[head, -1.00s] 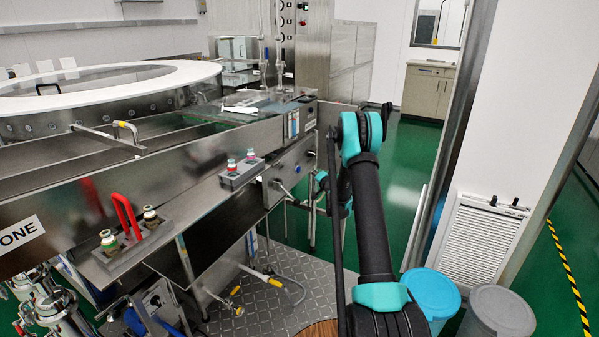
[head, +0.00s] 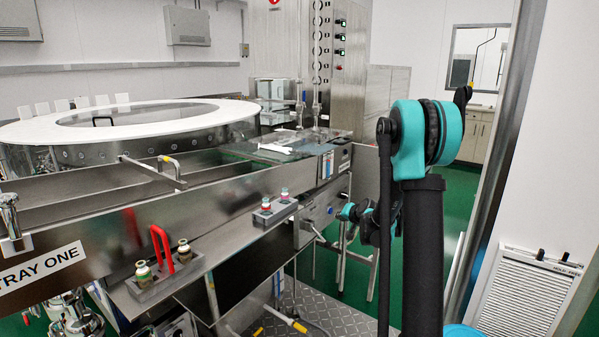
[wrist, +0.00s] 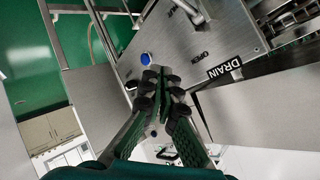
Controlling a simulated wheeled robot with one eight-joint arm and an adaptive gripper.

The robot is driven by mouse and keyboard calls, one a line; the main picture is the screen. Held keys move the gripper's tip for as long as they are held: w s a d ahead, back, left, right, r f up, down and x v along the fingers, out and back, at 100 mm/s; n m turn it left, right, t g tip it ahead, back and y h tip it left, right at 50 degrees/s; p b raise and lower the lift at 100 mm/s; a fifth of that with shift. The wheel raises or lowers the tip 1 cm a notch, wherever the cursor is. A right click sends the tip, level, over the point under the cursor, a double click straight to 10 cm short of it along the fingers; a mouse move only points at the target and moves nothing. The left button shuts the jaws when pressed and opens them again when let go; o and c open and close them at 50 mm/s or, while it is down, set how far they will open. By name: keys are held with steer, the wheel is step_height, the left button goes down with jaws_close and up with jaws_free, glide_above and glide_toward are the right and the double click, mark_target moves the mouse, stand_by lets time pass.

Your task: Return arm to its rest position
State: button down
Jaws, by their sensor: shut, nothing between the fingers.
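My arm rises at the right of the head view, with its large teal elbow at the top. A smaller teal part of my arm shows lower down behind the links, but my fingers cannot be made out there. In the wrist view my gripper (wrist: 160,82) is shut, its dark fingers together with nothing between them. The fingers appear apart from the panel, though the exact gap cannot be told.
The steel washer (head: 235,190) with its round white-rimmed top (head: 25,133) fills the left. Two vial holders, one with a red handle (head: 161,248), sit on its front ledge. A metal post (head: 505,150) and a vent grille (head: 520,300) stand at right. Green floor shows behind my arm.

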steer(key=s+d+f+n+g+h, duration=0.1)
steer(key=s+f+n+g+h, duration=0.1)
steer(key=s, duration=2)
steer(key=s+d+f+n+g+h, duration=0.1)
steer(key=s+g, duration=0.3)
steer(key=s, duration=1.8)
steer(key=shift+s+d+f+n+g+h, duration=0.3)
steer(key=shift+f+n+g+h, duration=0.1)
steer(key=shift+f+n, duration=0.4)
steer(key=c, duration=2.3)
jaws_free()
steer(key=shift+w+r, duration=0.1)
